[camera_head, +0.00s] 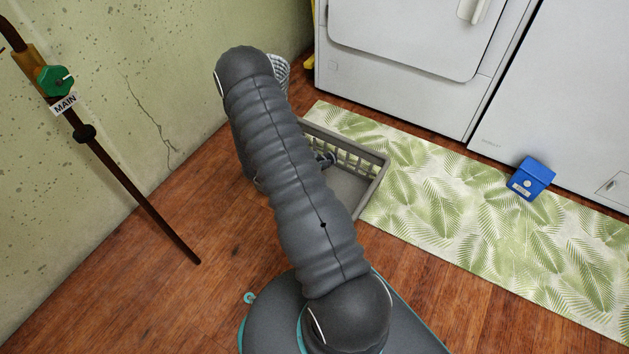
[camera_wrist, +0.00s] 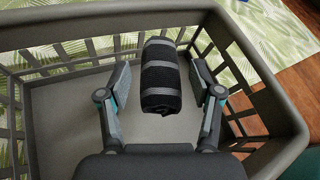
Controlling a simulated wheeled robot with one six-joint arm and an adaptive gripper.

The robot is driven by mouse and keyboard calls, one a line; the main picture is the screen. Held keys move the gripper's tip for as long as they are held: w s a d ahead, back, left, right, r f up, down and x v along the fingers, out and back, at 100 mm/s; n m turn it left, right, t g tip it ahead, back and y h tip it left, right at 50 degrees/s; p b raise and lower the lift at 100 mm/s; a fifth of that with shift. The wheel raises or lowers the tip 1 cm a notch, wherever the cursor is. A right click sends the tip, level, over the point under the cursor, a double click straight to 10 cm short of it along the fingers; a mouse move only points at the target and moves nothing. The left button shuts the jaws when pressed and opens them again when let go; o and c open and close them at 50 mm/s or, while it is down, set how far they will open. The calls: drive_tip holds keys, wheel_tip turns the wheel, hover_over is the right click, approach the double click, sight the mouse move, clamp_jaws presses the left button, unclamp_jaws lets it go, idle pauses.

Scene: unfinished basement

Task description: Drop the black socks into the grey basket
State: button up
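The grey basket (camera_wrist: 98,16) fills most of the wrist view, with slatted walls and a flat floor. In the head view the basket (camera_head: 372,187) stands on the floor, partly hidden by my arm. The black socks (camera_wrist: 160,88), a rolled bundle with grey stripes, are inside the basket's outline in the wrist view. My gripper (camera_wrist: 160,68) is open, with one finger on each side of the socks and a visible gap on both sides. Whether the socks touch the basket floor is hard to tell. The socks are hidden in the head view.
A leaf-patterned mat (camera_head: 450,215) lies beside the basket, with a blue box (camera_head: 531,179) on it. White appliances (camera_head: 405,75) stand behind. A pipe with a green valve (camera_head: 55,80) runs along the left wall. A pale mesh object (camera_head: 281,70) shows behind my arm.

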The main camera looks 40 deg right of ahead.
drive_tip(key=shift+o, duration=0.9)
drive_tip(key=shift+a, duration=0.1)
drive_tip(key=v, duration=1.2)
drive_tip(key=shift+f, duration=0.1)
